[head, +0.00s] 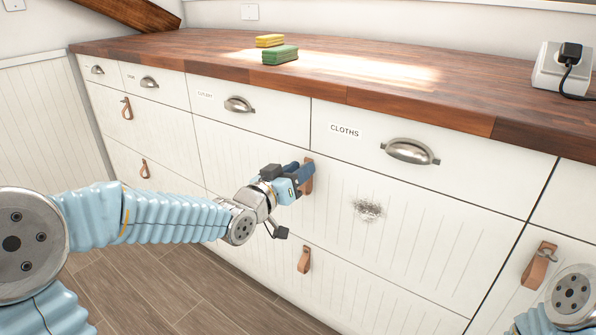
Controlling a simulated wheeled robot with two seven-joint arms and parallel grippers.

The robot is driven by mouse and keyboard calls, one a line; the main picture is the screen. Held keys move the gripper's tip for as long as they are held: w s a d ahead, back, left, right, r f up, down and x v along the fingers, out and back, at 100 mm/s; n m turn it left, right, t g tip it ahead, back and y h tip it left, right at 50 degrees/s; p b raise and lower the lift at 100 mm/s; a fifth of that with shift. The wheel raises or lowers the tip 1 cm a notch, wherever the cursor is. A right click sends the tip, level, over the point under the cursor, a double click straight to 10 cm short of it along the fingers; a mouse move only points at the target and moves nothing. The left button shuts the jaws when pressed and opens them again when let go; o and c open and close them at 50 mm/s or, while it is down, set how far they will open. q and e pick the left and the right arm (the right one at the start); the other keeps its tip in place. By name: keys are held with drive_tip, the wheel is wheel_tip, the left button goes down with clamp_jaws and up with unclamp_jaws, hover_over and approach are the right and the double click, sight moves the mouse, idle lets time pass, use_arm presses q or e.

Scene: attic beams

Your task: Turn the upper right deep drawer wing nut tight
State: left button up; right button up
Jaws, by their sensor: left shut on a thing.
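The deep drawer front (400,230) below the CLOTHS drawer is white and grooved, with a brown leather pull (309,185) near its upper left edge. My left gripper (303,175) is at this pull, its dark fingertips shut at the upper part of the leather. The wing nut there is hidden behind the fingers, so its turn cannot be seen. The drawer front looks flush with its neighbours. Of my right arm only a part shows in the bottom right corner; its gripper is out of view.
A lower leather pull (304,259) and another pull (539,266) at the right stand out from the fronts. A metal cup handle (410,151) is above. A green sponge (280,55) and a yellow sponge (269,41) lie on the wooden worktop (180,50).

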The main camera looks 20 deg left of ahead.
use_arm(q)
drive_tip(key=shift+c, duration=0.4)
drive_tip(key=m+b, duration=0.3)
drive_tip(key=b, duration=0.1)
drive_tip(key=o, duration=1)
drive_tip(key=shift+o, duration=0.2)
drive_tip(key=p+v, duration=0.1)
drive_tip(key=v, duration=1.2)
drive_tip(key=shift+s, duration=0.4)
